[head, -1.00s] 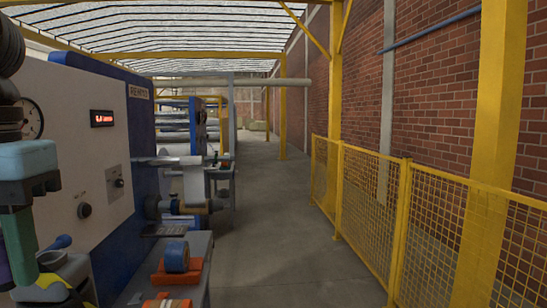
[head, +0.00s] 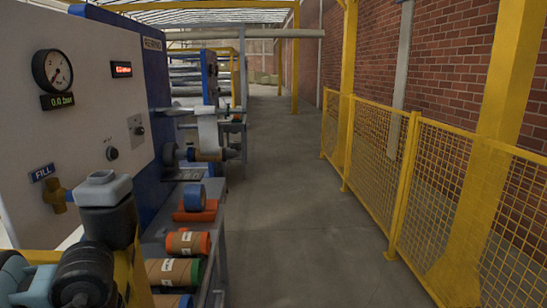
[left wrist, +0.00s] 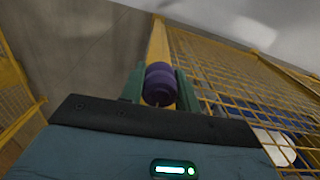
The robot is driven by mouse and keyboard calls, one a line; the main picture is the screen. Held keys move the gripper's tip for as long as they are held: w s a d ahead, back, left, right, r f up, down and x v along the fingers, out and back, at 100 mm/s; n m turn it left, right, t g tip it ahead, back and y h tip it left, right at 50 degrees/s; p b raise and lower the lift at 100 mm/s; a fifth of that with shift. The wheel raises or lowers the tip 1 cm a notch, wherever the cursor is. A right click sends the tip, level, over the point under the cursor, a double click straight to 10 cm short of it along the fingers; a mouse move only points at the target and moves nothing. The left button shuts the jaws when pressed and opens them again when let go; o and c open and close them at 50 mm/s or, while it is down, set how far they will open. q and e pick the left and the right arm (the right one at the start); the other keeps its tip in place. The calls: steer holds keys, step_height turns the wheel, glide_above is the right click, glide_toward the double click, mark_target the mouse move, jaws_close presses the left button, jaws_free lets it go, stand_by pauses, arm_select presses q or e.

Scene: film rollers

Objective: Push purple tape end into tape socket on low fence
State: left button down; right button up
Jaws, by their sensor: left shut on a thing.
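In the left wrist view my left gripper (left wrist: 160,88) has its green fingers on both sides of a purple, ridged cylindrical piece, the purple tape end (left wrist: 160,80), and is shut on it. The piece sits in front of a yellow fence bar (left wrist: 158,42). I cannot tell whether it touches the bar. Yellow mesh fence (left wrist: 215,85) fills the right of that view. No tape socket can be made out. In the head view only my left arm shows at lower left; its gripper is not visible there. My right gripper is in neither view.
In the head view a machine panel (head: 85,130) with a gauge (head: 53,70) stands at left. A blue roll (head: 194,196) on an orange block and orange- and green-ended rolls (head: 186,243) lie on a bench. The aisle floor (head: 290,200) is clear, bounded by another yellow fence (head: 440,195) at right.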

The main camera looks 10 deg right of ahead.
arm_select(q)
steer(key=s+a+f, duration=0.1)
steer(key=s+f, duration=0.2)
steer(key=f, duration=1.5)
steer(key=shift+s+a+f, duration=0.2)
steer(key=shift+a+f, duration=0.2)
steer(key=shift+s, duration=0.1)
